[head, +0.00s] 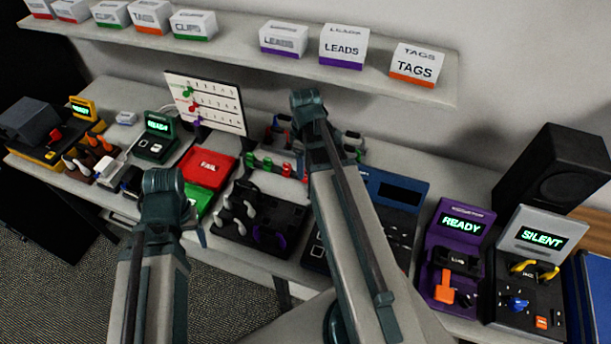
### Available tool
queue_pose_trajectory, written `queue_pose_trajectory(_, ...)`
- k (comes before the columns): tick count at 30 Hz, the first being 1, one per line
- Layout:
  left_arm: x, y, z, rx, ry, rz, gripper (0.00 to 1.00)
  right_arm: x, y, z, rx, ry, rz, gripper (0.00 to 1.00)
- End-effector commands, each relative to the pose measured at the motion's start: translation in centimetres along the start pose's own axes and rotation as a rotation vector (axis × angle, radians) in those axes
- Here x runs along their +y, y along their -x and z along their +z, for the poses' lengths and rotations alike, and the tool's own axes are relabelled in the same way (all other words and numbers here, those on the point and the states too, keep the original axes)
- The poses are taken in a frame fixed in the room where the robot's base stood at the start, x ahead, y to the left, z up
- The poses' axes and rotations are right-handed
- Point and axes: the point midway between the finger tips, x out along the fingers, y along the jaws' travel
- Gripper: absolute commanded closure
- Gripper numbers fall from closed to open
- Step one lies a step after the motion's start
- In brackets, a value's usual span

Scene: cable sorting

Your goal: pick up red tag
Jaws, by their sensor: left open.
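Small red pieces that may be tags hang on the white board (206,103), close to green and purple ones. More red and green pieces (268,166) sit in a low rack at the middle of the bench, partly behind my right arm. I cannot tell which one is the red tag. My left gripper (196,226) shows only in part beside my left arm, near the front edge of the bench by the green pad. It is open, below and left of the rack, and no piece shows in it. My right gripper is hidden behind my right arm.
A red FAIL pad (208,168) and a green pad (201,201) lie left of a dark cable tray (257,220). The purple READY device (456,254) and grey SILENT device (533,258) stand right. Labelled boxes line the shelf (228,52) above. A black speaker (552,175) stands behind.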

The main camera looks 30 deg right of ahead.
Motion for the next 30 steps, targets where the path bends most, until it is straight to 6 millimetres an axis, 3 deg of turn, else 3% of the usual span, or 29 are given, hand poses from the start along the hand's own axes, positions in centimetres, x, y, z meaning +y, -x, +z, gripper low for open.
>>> queue_pose_trajectory(12,0.5,-4.9,-0.3,0.000,0.001,0.000,0.29,0.3,-4.9,0.0,0.000,0.000,0.000,0.26)
queue_pose_trajectory(21,0.5,-4.8,-0.3,0.000,0.001,0.000,0.29,0.3,-4.8,0.0,0.001,0.000,0.000,0.28)
queue_pose_trajectory(30,0.5,-4.8,-0.3,0.000,0.001,0.000,0.29,0.3,-4.8,0.0,0.001,0.000,0.000,0.82)
